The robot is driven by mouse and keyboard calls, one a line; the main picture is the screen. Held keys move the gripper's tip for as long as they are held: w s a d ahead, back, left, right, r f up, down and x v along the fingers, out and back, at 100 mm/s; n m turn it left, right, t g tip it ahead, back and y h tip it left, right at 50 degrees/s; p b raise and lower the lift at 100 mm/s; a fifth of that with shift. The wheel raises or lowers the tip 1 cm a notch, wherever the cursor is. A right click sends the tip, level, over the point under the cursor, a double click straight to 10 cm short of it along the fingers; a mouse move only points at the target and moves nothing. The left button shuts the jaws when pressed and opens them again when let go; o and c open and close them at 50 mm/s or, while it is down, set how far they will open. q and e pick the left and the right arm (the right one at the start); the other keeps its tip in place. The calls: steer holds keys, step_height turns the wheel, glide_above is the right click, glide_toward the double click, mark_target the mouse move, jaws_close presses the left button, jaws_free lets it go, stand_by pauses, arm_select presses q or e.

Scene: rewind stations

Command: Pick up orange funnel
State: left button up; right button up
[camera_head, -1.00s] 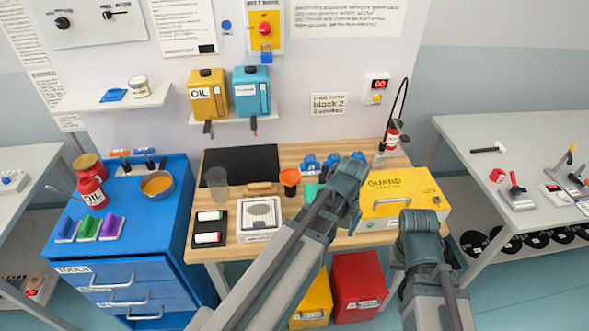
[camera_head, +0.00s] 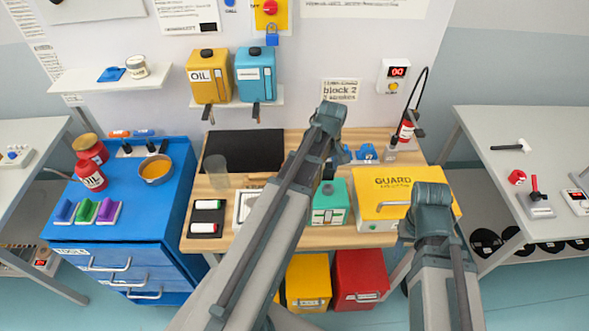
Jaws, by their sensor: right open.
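My right gripper (camera_head: 432,226) is open, low in front of the yellow guard case, apart from where the funnel stood. Its fingertips are hard to see.
A green box (camera_head: 331,203) and yellow guard case (camera_head: 398,188) stand on the bench.

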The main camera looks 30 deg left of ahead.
arm_select(q)
steer(key=shift+w+a+r+n, duration=0.1)
steer(key=shift+a+r+n, duration=0.1)
steer(key=shift+a, duration=0.2)
steer(key=shift+a+r+n, duration=0.1)
steer(key=shift+a+n, duration=0.1)
steer(key=shift+a, duration=0.15)
steer(key=w+a+r+n+p, duration=0.1)
steer(key=w+a+n+p, duration=0.15)
steer(key=a+n, duration=0.65)
steer(key=f+b, duration=0.2)
steer(key=b, duration=0.1)
steer(key=a+f+m+b, duration=0.1)
steer(key=f+b, duration=0.2)
steer(key=f+m+b, duration=0.1)
steer(key=f+b, duration=0.2)
steer(key=shift+w+a, duration=0.15)
steer(key=shift+a, duration=0.2)
steer(key=shift+f, duration=0.15)
step_height(320, 180, down, 6)
steer(key=b, duration=0.6)
steer(key=shift+r, duration=0.25)
steer(key=shift+r, duration=0.1)
